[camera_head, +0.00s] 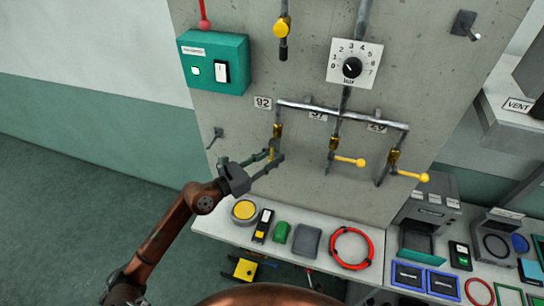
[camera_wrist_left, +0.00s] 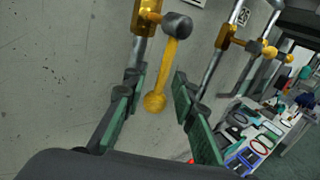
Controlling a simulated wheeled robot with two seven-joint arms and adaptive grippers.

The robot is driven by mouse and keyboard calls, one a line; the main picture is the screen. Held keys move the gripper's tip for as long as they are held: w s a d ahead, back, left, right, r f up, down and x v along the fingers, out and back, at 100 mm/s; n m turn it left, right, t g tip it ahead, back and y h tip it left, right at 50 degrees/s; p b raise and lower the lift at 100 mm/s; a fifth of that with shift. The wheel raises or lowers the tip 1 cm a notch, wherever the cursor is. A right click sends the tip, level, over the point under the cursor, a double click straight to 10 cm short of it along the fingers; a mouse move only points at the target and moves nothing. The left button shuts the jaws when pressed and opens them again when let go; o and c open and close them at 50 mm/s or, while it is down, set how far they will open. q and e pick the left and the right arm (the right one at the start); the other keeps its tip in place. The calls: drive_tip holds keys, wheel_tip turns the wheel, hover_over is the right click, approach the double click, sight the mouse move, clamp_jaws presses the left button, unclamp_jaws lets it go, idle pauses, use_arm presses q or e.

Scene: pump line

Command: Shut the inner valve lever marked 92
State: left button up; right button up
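The tag 92 (camera_head: 263,103) is at the left end of the pipe manifold, beside the leftmost brass valve (camera_head: 277,131). In the left wrist view its yellow lever (camera_wrist_left: 168,65) hangs down from the valve and ends in a round knob (camera_wrist_left: 154,103). In the head view the lever is mostly hidden by my fingers. My left gripper (camera_head: 275,156) is open, with its green-padded fingers on either side of the lever. In the left wrist view a gap shows between the knob and each finger of the gripper (camera_wrist_left: 158,82). My right gripper is not in view.
Two other valves to the right have yellow levers pointing right, the middle one (camera_head: 349,161) and the one by tag 29 (camera_head: 409,175). A teal switch box (camera_head: 214,62) and a dial (camera_head: 353,65) are above. A bench (camera_head: 225,226) with several items is below.

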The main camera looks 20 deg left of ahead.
use_arm(q)
drive_tip(key=c, duration=0.6)
clamp_jaws()
drive_tip(key=shift+f, duration=0.25)
